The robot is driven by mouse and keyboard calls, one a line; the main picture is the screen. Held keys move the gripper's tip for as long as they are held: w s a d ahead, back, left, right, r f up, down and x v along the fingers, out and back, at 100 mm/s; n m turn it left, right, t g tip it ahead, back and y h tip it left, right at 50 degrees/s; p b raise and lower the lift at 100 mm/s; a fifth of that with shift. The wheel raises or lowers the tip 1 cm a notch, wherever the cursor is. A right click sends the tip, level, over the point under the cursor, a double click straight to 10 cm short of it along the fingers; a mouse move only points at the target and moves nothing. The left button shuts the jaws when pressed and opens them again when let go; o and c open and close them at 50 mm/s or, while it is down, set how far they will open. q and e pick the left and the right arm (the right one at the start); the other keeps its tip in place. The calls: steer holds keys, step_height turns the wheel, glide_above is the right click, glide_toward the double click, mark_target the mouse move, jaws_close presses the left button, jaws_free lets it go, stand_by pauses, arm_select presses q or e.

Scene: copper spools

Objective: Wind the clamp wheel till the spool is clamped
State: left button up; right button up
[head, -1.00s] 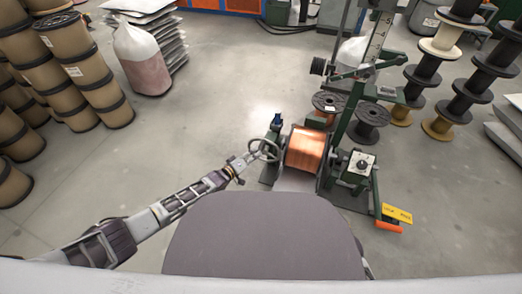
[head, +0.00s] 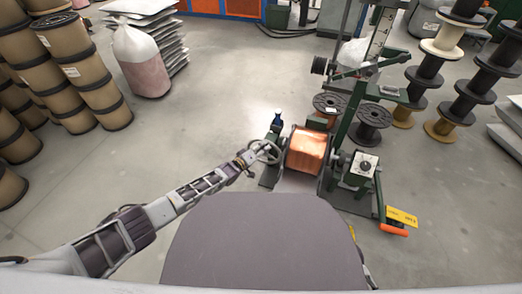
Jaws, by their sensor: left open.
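The copper spool (head: 306,150) sits in the green winding machine, between the left stand and the right-hand drive box. The clamp wheel (head: 265,152), a grey ring handwheel, is on the left side of the machine, left of the spool. My left gripper (head: 250,158) is at the wheel's left rim, its fingers open. It is too small in the picture to tell whether the fingers touch the rim. Whether the spool is pressed tight at its ends cannot be seen. My right gripper is not in view.
Cardboard drums (head: 95,85) and a pink-filled sack (head: 141,60) are at the left. Floor between is free.

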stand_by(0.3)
arm_select(q)
steer(key=c, duration=0.5)
jaws_close()
steer(key=shift+d+p, duration=0.15)
steer(key=shift+p, duration=0.15)
